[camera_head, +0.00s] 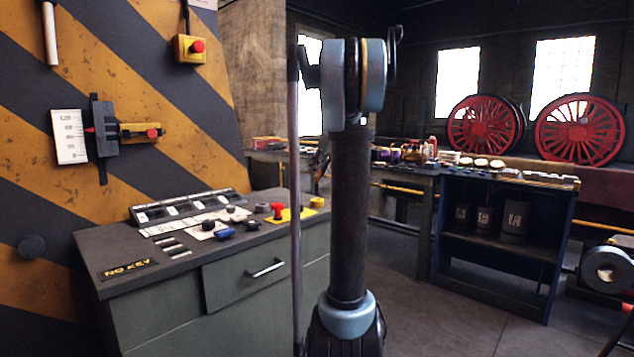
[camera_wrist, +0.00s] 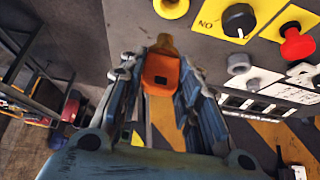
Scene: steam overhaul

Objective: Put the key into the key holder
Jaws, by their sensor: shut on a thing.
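In the wrist view my gripper (camera_wrist: 162,66) is shut on an orange piece with a small dark square slot, which I take to be the key (camera_wrist: 161,78). A brownish-yellow end of it shows beyond the fingertips. The held piece is over or near the grey console top; I cannot tell the gap. I cannot make out the key holder for certain.
The console has a red knob (camera_head: 277,210), a yellow button (camera_head: 316,202) and a blue switch (camera_head: 226,233). A striped wall (camera_head: 150,60) rises behind it. A workbench (camera_head: 500,235) stands to the right. Grey floor (camera_head: 420,320) lies open between them.

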